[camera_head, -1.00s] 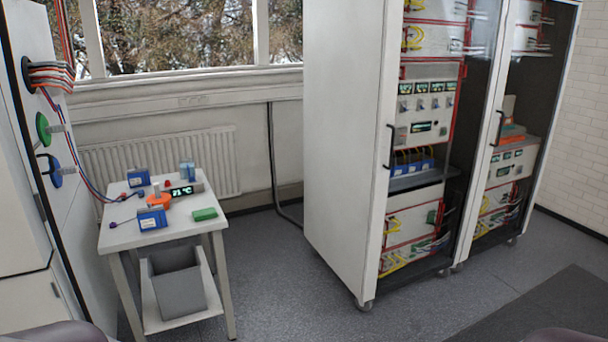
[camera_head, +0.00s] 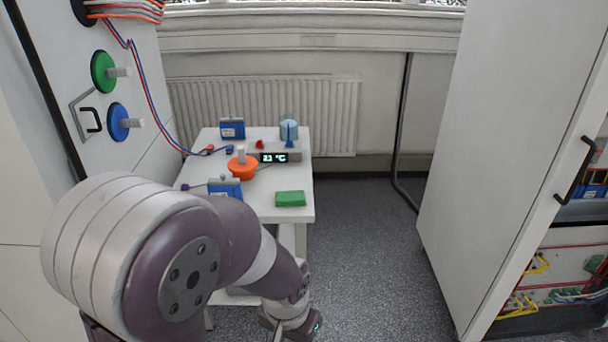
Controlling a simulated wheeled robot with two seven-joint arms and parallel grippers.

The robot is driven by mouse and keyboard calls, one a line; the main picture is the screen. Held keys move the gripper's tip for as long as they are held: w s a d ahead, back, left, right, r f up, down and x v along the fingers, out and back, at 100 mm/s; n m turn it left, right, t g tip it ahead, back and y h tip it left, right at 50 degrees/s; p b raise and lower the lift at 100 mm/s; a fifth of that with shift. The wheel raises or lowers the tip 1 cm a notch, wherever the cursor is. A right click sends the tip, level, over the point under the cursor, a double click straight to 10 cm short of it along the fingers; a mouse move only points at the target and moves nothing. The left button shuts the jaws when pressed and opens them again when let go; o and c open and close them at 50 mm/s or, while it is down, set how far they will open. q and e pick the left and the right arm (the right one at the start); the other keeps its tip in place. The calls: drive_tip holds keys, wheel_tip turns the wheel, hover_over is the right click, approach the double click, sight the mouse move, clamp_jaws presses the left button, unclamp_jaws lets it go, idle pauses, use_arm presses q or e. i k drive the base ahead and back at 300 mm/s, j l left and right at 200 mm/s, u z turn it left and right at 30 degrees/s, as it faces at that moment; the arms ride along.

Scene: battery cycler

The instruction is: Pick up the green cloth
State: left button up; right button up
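The green cloth (camera_head: 290,198) lies folded in a small flat block near the front right corner of the white table (camera_head: 302,217). Nothing touches it. My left arm comes in from the lower left and reaches in front of the table, with its lower end below the tabletop. The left gripper's fingers do not show clearly at the bottom edge of the view. My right arm and gripper are not in view.
On the table stand blue battery boxes (camera_head: 232,128), an orange knob-like piece (camera_head: 242,170), a temperature display (camera_head: 274,157) and a blue cylinder (camera_head: 288,131). A tall white cabinet (camera_head: 515,150) stands right. Grey floor (camera_head: 370,270) lies clear between them.

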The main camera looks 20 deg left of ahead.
sight(284, 199)
drive_tip(key=i+u, duration=0.1)
drive_tip(key=i, duration=0.5)
drive_tip(key=i+l+u, duration=0.1)
drive_tip(key=i, duration=0.5)
drive_tip(key=i+l, duration=0.15)
drive_tip(key=i, duration=0.4)
drive_tip(key=i+u, duration=0.2)
drive_tip(key=u, duration=0.2)
drive_tip(key=i+u, duration=0.25)
drive_tip(key=u, duration=0.2)
drive_tip(key=i+l+u, duration=0.2)
drive_tip(key=u, duration=0.2)
drive_tip(key=i+l+u, duration=0.15)
drive_tip(key=u, duration=0.3)
drive_tip(key=i+u, duration=0.1)
drive_tip(key=u, duration=0.4)
drive_tip(key=i+l+u, duration=0.1)
drive_tip(key=u, duration=0.35)
drive_tip(key=l+u, duration=0.2)
drive_tip(key=u, duration=0.3)
drive_tip(key=i+l+u, duration=0.1)
drive_tip(key=u, duration=0.35)
drive_tip(key=l+u, duration=0.2)
drive_tip(key=u, duration=0.3)
